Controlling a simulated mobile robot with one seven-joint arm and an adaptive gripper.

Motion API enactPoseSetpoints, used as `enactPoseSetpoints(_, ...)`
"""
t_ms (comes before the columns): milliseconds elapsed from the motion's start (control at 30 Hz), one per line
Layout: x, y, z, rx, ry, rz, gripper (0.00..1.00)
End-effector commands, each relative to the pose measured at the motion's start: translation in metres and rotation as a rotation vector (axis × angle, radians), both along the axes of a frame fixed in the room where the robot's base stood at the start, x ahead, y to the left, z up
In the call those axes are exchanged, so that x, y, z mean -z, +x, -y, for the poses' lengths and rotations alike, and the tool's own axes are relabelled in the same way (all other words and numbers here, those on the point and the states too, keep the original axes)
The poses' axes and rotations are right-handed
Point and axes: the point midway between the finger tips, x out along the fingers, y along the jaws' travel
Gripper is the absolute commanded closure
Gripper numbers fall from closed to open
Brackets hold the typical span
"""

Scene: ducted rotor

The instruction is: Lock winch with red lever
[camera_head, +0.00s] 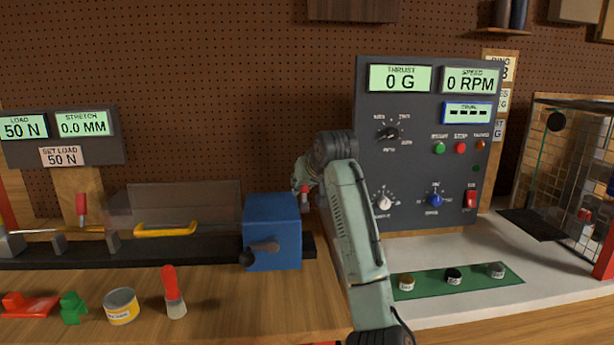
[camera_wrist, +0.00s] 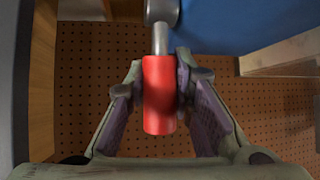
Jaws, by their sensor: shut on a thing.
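The red lever (camera_wrist: 159,95) shows in the wrist view as a red grip on a grey metal rod, beside the blue winch box. My gripper (camera_wrist: 160,90) has a finger on each side of the red grip and is shut on it. In the head view the blue winch box (camera_head: 272,222) sits at the right end of the black rail, with a dark crank handle (camera_head: 262,250) on its front. A small part of the red lever (camera_head: 304,189) shows near my gripper, just right of the box; my arm hides most of this area.
The load display (camera_head: 24,127) reads 50 N and the stretch display (camera_head: 82,123) 0.0 MM. A clear shield (camera_head: 185,204) stands over the rail. A paint tin (camera_head: 121,306) and a brush (camera_head: 173,292) are at the front left. The control panel (camera_head: 420,170) stands right of my arm.

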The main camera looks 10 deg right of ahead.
Motion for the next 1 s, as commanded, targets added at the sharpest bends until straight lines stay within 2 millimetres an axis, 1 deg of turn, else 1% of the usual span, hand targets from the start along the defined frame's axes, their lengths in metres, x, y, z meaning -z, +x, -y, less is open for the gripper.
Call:
enactPoseSetpoints(200, 0.002, 0.008, -0.002, -0.001, 0.000, -0.163, 1.00)
enactPoseSetpoints(400, 0.005, 0.010, -0.001, -0.001, -0.001, -0.260, 1.00)
enactPoseSetpoints(700, 0.008, 0.012, -0.001, -0.001, -0.002, -0.340, 1.00)
enactPoseSetpoints(1000, 0.009, 0.013, 0.000, -0.001, -0.002, -0.362, 1.00)
